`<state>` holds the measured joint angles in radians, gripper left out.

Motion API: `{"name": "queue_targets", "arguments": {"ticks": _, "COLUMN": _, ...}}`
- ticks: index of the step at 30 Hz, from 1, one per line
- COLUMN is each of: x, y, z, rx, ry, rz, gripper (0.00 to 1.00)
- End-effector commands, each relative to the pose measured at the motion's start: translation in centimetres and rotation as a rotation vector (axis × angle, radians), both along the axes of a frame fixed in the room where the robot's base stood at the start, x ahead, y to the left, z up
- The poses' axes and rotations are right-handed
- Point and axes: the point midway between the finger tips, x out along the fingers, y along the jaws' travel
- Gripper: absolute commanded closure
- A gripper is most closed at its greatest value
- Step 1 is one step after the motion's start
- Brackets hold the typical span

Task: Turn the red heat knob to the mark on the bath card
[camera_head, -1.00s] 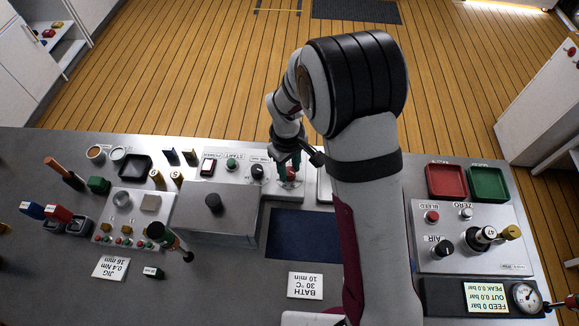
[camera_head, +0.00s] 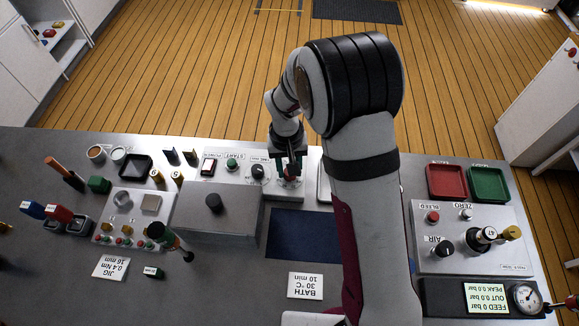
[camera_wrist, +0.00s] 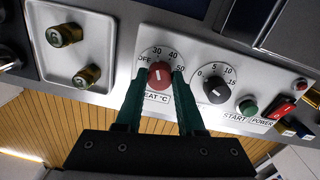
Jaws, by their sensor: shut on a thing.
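The red heat knob (camera_wrist: 160,76) sits on the bath's panel, with a dial printed OFF, 30, 40 and 50 around it. Its white line points up toward about the 30 in the wrist view, though the exact alignment is hard to tell. My gripper (camera_wrist: 159,83) has its green fingers on both sides of the knob and is shut on it. In the head view my gripper (camera_head: 290,168) partly covers the red knob (camera_head: 291,176). The bath card (camera_head: 305,286) lies on the bench and reads BATH, 30 °C, 10 min.
A black timer knob (camera_wrist: 214,89), a green START button (camera_wrist: 248,108) and a red POWER switch (camera_wrist: 279,109) sit beside the heat knob. A grey lidded box (camera_head: 217,211) and a dark blue mat (camera_head: 304,234) lie in front of the panel.

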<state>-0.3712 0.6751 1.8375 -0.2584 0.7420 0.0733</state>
Motion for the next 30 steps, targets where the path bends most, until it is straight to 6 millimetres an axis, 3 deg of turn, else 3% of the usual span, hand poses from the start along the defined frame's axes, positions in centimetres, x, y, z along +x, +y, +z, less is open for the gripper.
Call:
{"name": "queue_targets", "arguments": {"ticks": 17, "x": 0.06, "y": -0.01, "z": 0.09, "rx": 0.000, "ry": -0.002, "rz": -0.030, "gripper": 1.00}}
{"name": "queue_targets", "arguments": {"ticks": 18, "x": 0.06, "y": -0.01, "z": 0.09, "rx": 0.000, "ry": -0.002, "rz": -0.029, "gripper": 0.55}}
{"name": "queue_targets", "arguments": {"ticks": 21, "x": 0.05, "y": -0.01, "z": 0.07, "rx": 0.000, "ry": -0.001, "rz": -0.029, "gripper": 0.37}}
{"name": "queue_targets", "arguments": {"ticks": 22, "x": 0.04, "y": 0.00, "z": 0.06, "rx": 0.000, "ry": -0.001, "rz": -0.029, "gripper": 0.32}}
{"name": "queue_targets", "arguments": {"ticks": 30, "x": 0.03, "y": 0.01, "z": 0.08, "rx": 0.000, "ry": 0.000, "rz": -0.028, "gripper": 0.32}}
